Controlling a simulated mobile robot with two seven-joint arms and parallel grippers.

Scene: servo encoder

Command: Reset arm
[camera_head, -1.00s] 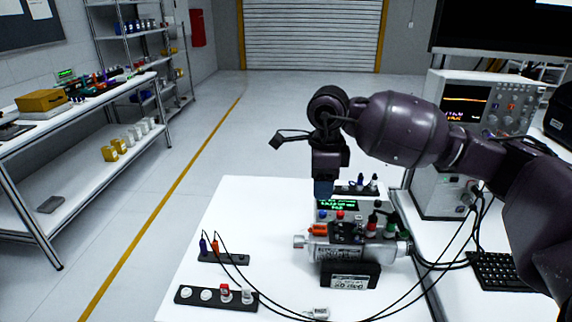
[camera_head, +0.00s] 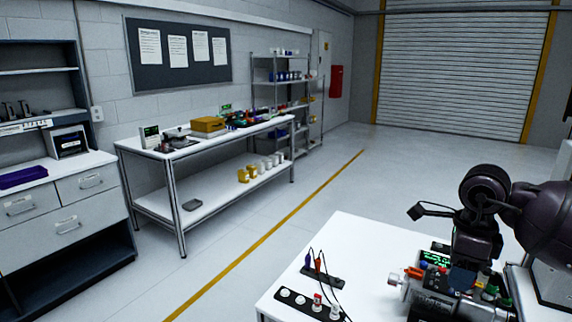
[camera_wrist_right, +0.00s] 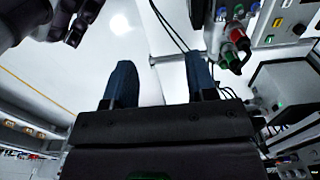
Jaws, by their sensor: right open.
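My right gripper (camera_head: 462,278) is low over the servo test device in the head view, pointing down. In the right wrist view its two blue fingers (camera_wrist_right: 160,75) stand well apart with nothing between them. The servo device (camera_head: 430,300) is at the table's right, partly hidden by the gripper and cut off by the frame. Its coloured connectors also show in the right wrist view (camera_wrist_right: 237,38). A dark arm part, apparently my left arm (camera_wrist_right: 70,20), shows at the top left of the wrist view; its jaws are unclear.
The white table (camera_head: 345,240) holds a strip with blue and orange plugs (camera_head: 322,278) and a strip of round sockets (camera_head: 308,304). A workbench (camera_head: 225,140) stands by the left wall, with drawers (camera_head: 70,205) nearer. The floor between is clear.

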